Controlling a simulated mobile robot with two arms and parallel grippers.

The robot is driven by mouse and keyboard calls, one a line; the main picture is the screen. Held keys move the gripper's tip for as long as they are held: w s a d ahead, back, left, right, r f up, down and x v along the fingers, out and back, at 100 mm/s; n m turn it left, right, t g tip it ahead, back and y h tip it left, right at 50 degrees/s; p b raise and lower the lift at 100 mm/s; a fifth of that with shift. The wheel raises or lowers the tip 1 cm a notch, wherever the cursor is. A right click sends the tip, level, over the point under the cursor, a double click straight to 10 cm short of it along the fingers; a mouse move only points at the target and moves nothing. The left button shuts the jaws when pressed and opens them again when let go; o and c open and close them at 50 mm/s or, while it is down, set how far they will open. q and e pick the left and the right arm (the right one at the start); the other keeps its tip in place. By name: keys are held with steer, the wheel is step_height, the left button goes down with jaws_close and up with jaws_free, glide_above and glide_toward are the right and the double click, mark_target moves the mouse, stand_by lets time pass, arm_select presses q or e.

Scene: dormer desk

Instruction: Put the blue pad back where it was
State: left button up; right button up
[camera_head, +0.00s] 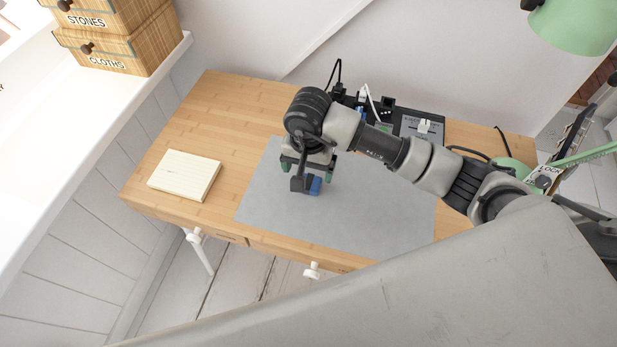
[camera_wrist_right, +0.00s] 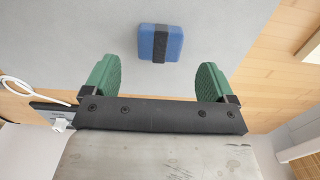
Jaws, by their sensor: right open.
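The blue pad (camera_head: 316,187) is a small block with a black band around its middle. It lies on the grey desk mat (camera_head: 390,215), partly hidden by my right arm in the head view. The pad shows whole in the right wrist view (camera_wrist_right: 174,43). My right gripper (camera_head: 307,172) is over the mat close to the pad. In the right wrist view its green fingers (camera_wrist_right: 160,73) are spread wide with nothing between them. The pad lies beyond the fingertips, roughly centred between them. My left gripper is not in view.
A pale wooden block or notepad (camera_head: 185,175) lies on the desk's left part. A black panel (camera_head: 423,126) with cables stands at the back. A green lamp (camera_head: 572,25) is at the upper right. Bare wood (camera_head: 215,115) is free at the back left.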

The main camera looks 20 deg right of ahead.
mark_target(308, 182)
step_height(308, 182, up, 6)
steer(key=shift+r, duration=0.15)
stand_by(0.6)
